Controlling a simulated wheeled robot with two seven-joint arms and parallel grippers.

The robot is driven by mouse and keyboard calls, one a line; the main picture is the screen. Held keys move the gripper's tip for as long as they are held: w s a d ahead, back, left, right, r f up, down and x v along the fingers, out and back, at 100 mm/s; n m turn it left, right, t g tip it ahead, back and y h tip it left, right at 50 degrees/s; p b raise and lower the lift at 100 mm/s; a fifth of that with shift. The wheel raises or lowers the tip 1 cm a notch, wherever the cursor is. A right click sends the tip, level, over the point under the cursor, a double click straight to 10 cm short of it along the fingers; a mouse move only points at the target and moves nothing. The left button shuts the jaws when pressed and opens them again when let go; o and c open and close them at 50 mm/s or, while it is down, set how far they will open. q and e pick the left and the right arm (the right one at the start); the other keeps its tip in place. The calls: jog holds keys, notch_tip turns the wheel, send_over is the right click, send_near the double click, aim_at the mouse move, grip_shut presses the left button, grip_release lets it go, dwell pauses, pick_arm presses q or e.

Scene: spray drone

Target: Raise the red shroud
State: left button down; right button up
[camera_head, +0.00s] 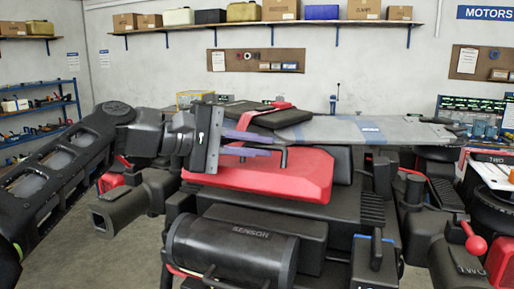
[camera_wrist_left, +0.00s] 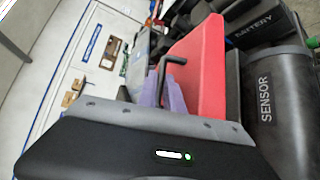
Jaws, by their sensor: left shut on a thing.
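The red shroud (camera_head: 262,177) is a broad red cover on top of the black drone body, above the cylinder marked SENSOR (camera_head: 232,250). Its black bent handle (camera_head: 283,158) stands up from it. My left gripper (camera_head: 278,143) comes in from the left, its purple fingers shut on this handle. In the left wrist view the shroud (camera_wrist_left: 203,68) shows as a red slab, with the handle (camera_wrist_left: 175,61) between the purple fingers (camera_wrist_left: 162,92). I cannot tell whether the shroud's underside touches the drone body. My right gripper is not in view.
A grey flat panel (camera_head: 345,130) and a black pad with a red strap (camera_head: 268,113) lie behind the shroud. A shelf with boxes (camera_head: 280,24) runs along the back wall. Floor shows at the lower left.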

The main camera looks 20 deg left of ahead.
pick_arm(q)
jog(key=shift+w+r+p, duration=0.2)
jog(key=shift+r+p, duration=0.45)
jog(key=shift+r, duration=0.2)
jog(key=shift+f, duration=0.15)
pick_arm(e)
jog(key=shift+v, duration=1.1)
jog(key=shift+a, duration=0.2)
pick_arm(q)
jog(key=c, duration=1.8)
grip_release()
jog(key=shift+o, duration=0.2)
jog(key=shift+a, duration=0.1)
